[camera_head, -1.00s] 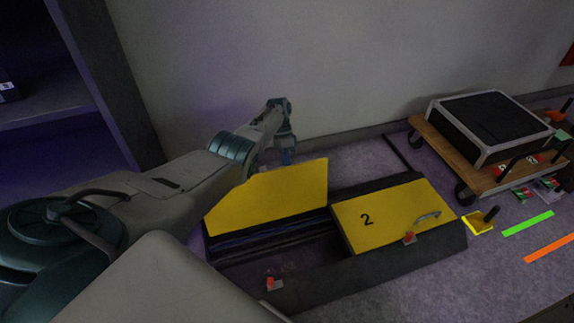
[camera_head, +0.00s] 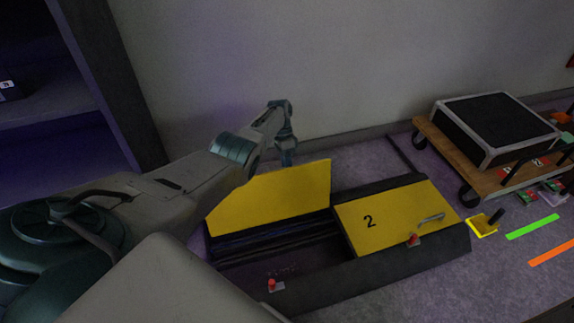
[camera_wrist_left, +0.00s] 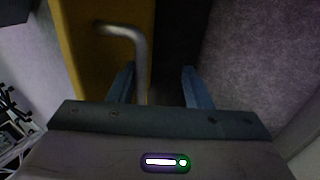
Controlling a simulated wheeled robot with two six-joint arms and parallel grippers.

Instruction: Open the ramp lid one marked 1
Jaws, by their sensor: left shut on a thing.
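The yellow ramp lid one (camera_head: 270,200) stands raised at the left of the dark cable ramp, with the channel under it open. Its number does not show from this side. My left gripper (camera_head: 288,160) is behind the raised lid, its fingertips partly hidden by it. My right gripper is not in view.
The yellow lid marked 2 (camera_head: 390,221) lies closed beside it. Red latches (camera_head: 272,284) sit on the ramp's front edge. A wooden dolly (camera_head: 455,155) with a black case (camera_head: 495,120) stands right. Green tape (camera_head: 532,227) marks the floor. The wall is close behind.

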